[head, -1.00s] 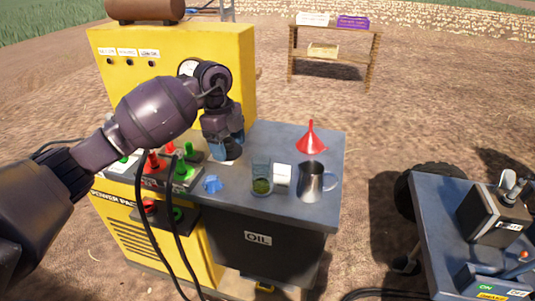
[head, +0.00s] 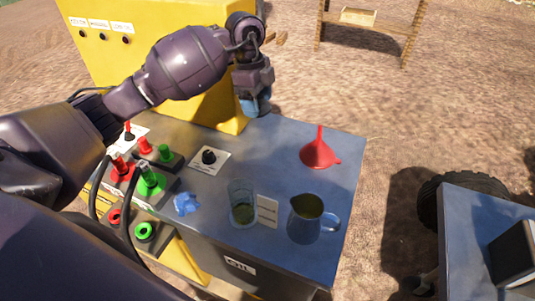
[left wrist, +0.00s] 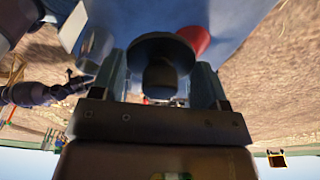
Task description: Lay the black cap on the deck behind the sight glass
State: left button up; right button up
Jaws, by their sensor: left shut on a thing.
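My left gripper (head: 257,106) is at the back of the blue-grey deck (head: 290,145), near the yellow cabinet. In the left wrist view it is shut on the round black cap (left wrist: 160,55), which the gripper hides in the head view. The sight glass (head: 242,204), a clear cylinder with greenish liquid low inside, stands upright near the deck's front, nearer me than the gripper. A dark arm at the left of the wrist view looks like my right one; its gripper (left wrist: 80,82) is too small to read.
A red funnel (head: 320,153) and a metal jug (head: 306,218) stand on the right. A black round fitting (head: 209,157) on a white plate, a blue rag (head: 186,203) and red and green connectors (head: 150,179) lie left. Deck between fitting and funnel is clear.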

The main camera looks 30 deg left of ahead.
pick_arm(q)
jog(key=shift+w+f, duration=0.15)
jog(key=shift+f, duration=0.15)
send_over(261, 166)
notch_tip(261, 166, down, 6)
jog(key=f, duration=0.1)
jog(key=f+b, duration=0.1)
jog(key=f, duration=0.6)
jog(key=shift+a+f, duration=0.2)
jog(key=shift+f, duration=0.65)
notch_tip(261, 166, down, 3)
jog(key=shift+f+b, duration=0.15)
jog(key=shift+b, duration=0.15)
jog(key=shift+f, duration=0.3)
jog(key=o, duration=0.9)
jog(key=shift+o, duration=0.4)
jog(key=shift+r, duration=0.35)
notch_tip(261, 166, up, 12)
jog(key=a+p, duration=0.1)
jog(key=shift+a+f, duration=0.25)
jog(key=shift+a, duration=0.15)
pick_arm(e)
jog(key=shift+s+f, duration=0.35)
jog(key=shift+f, duration=0.25)
